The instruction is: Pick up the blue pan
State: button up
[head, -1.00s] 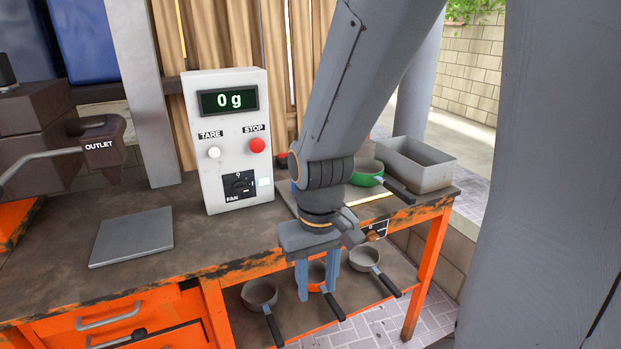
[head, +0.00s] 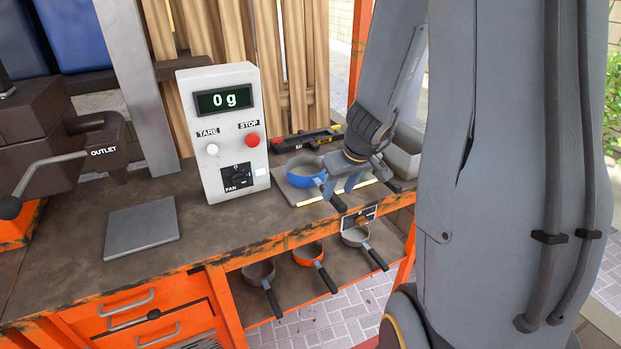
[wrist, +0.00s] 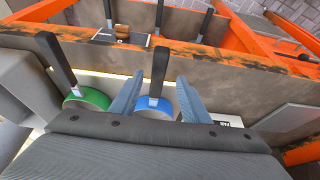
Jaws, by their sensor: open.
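The blue pan (head: 305,172) sits on the flat plate at the right part of the workbench, its dark handle pointing toward the front edge. My gripper (head: 345,187) is just right of the pan in the head view, pointing down near its handle. In the wrist view the open fingers (wrist: 155,98) stand on either side of the blue pan (wrist: 154,104), with its black handle (wrist: 159,65) running away between them. Part of the pan is hidden behind my gripper body in the wrist view.
A green pan (wrist: 88,98) is beside the blue one in the wrist view. The scale box (head: 222,130) reading 0 g stands left of the pan. Several pans, including an orange one (head: 308,254), rest on the lower shelf. A grey bin (head: 405,155) is partly hidden behind my arm.

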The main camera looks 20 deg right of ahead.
aim_at(335, 197)
jog(key=shift+b+x, duration=0.85)
jog(key=shift+x, duration=2.1)
jog(key=shift+d, duration=0.15)
grip_shut()
